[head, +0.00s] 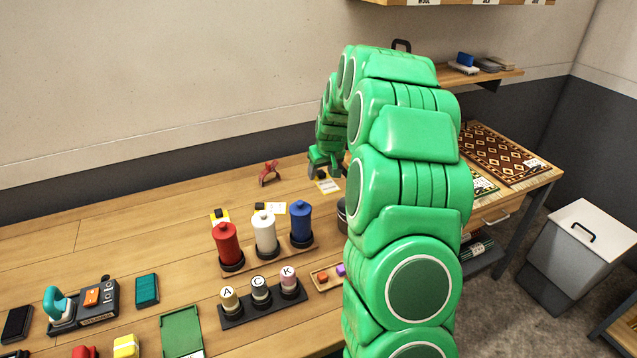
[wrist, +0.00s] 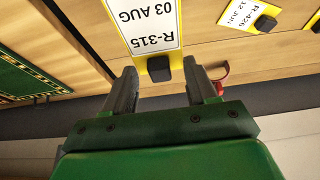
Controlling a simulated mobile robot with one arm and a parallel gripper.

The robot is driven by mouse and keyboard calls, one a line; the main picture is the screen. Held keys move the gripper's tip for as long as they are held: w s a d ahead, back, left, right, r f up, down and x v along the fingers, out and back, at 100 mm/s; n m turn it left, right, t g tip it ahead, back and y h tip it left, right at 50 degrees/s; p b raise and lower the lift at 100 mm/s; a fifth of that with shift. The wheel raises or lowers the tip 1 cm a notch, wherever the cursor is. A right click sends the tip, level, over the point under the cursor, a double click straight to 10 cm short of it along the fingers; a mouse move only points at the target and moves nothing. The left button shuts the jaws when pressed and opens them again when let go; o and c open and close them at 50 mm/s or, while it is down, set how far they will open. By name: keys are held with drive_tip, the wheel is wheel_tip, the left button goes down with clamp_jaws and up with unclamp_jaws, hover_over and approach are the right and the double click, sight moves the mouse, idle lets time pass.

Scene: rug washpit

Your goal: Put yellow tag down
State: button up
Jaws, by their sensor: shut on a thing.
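The yellow tag (wrist: 152,25), with a white face reading R-315 03 AUG, is between my fingers in the wrist view. My gripper (wrist: 161,68) is shut on it at its black block. In the head view, my gripper (head: 323,168) is at the far side of the table, with the tag (head: 328,186) just below it. I cannot tell whether the tag touches the tabletop. Another yellow-edged tag (wrist: 243,14), reading R-426 12 JUN, lies to the right in the wrist view. My arm hides part of the table.
A red clip-like object (head: 269,173) stands left of my gripper. A patterned rug (head: 505,152) lies at the right. The tabletop at the back left is clear.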

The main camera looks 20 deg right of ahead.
hover_over(318, 190)
drive_tip(key=shift+d+f, duration=0.1)
drive_tip(key=shift+f, duration=4.9)
drive_tip(key=shift+f, duration=0.1)
drive_tip(key=o, duration=1)
